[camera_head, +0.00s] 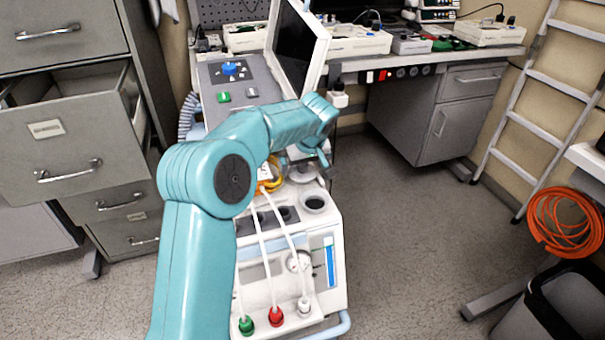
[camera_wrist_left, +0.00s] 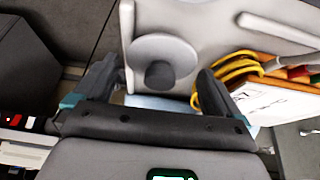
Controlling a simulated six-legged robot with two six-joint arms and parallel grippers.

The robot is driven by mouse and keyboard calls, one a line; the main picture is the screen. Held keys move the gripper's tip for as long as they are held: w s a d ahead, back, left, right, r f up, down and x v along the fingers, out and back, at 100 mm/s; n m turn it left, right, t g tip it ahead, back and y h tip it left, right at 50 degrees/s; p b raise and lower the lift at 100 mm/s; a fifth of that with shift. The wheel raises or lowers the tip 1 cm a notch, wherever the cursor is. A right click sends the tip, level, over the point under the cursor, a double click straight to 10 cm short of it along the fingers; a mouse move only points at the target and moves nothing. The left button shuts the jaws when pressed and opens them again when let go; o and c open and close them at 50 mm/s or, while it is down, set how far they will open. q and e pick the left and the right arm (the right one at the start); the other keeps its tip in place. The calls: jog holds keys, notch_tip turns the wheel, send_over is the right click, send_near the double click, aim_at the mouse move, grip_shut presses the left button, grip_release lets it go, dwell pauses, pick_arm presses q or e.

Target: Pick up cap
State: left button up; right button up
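The likely cap is a round pale grey disc (camera_wrist_left: 163,50) with a dark knob in its middle, on a white surface in the left wrist view. In the head view, a pale round piece (camera_head: 303,175) that looks like it is on the white medical machine (camera_head: 322,215), partly hidden by my arm. My left gripper (camera_head: 318,157) is just above it. In the left wrist view, the two dark fingers of my left gripper (camera_wrist_left: 157,70) are spread apart, with the knob showing between them. I see no contact. My right gripper is not in view.
Yellow tubing (camera_wrist_left: 238,67) and a white label (camera_wrist_left: 262,108) lie close to the right finger. The machine's tilted screen (camera_head: 300,45) rises behind my arm. An open drawer (camera_head: 70,140) is at the left. The floor (camera_head: 400,230) right of the machine is clear.

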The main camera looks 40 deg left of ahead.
pick_arm(q)
jog(key=c, duration=1.1)
jog(key=shift+o, duration=0.2)
jog(key=shift+s+d+r, duration=0.15)
jog(key=shift+d+r, duration=0.25)
jog(key=shift+r, duration=0.05)
jog(key=s+d+r, duration=0.6)
jog(key=d+r, duration=0.1)
jog(key=d, duration=0.4)
jog(key=shift+d, duration=0.35)
